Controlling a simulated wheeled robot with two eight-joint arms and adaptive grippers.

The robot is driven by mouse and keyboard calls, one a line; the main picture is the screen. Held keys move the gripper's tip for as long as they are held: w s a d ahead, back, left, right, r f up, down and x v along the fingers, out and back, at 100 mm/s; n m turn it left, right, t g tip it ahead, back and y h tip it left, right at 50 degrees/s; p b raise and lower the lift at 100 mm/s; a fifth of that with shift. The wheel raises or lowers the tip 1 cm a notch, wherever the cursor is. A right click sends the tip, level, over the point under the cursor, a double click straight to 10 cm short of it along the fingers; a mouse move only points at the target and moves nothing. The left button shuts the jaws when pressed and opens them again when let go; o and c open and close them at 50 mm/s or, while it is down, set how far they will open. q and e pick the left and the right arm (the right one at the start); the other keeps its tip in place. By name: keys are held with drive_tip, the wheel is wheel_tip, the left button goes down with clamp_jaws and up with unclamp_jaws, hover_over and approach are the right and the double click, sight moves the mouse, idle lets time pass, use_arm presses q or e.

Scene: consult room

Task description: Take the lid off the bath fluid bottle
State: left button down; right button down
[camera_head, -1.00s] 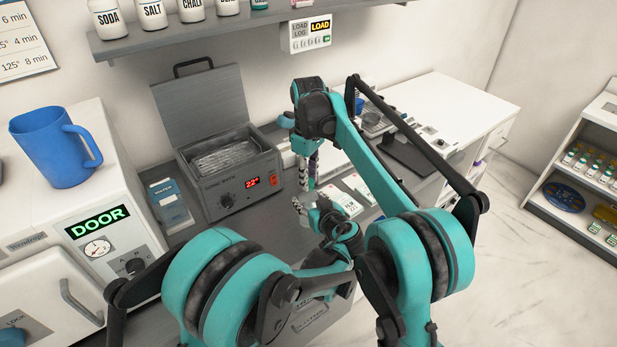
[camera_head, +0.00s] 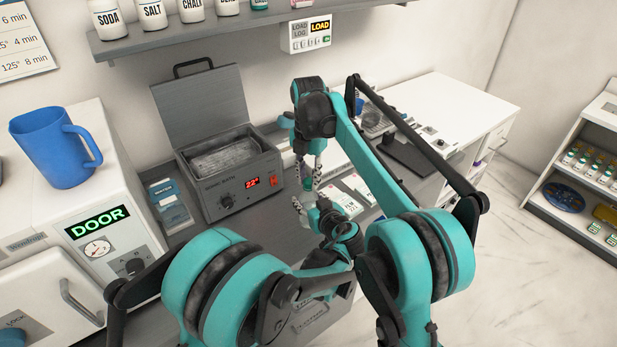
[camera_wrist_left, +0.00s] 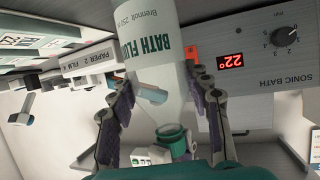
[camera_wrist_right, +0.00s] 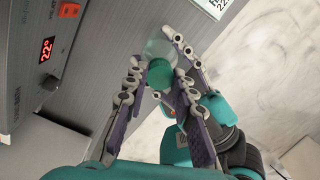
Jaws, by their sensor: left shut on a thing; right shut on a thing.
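The bath fluid bottle (camera_wrist_left: 158,35) is pale, with dark green lettering and a neck that narrows to a green lid (camera_wrist_left: 172,134). My left gripper (camera_head: 303,207) is shut on the bottle, with one finger on each side of it in the left wrist view. My right gripper (camera_head: 317,181) reaches down from above and is shut on the lid, which shows between its fingertips in the right wrist view (camera_wrist_right: 160,74). The lid is in line with the neck. I cannot tell whether a gap lies between them. In the head view the fingers mostly hide the bottle.
The sonic bath (camera_head: 228,189), its cover raised, stands just left of the grippers and its display reads 22°. A blue mug (camera_head: 45,148) stands on the white door unit at the left. Boxes and cards lie on the counter behind the grippers. A shelf (camera_head: 180,37) with jars hangs above.

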sight(309, 180)
drive_tip(key=shift+r, duration=0.15)
idle(0.3)
drive_tip(key=shift+r, duration=0.95)
drive_tip(key=shift+r, duration=2)
use_arm(q)
drive_tip(key=c, duration=0.6)
unclamp_jaws()
drive_tip(key=shift+c, duration=0.2)
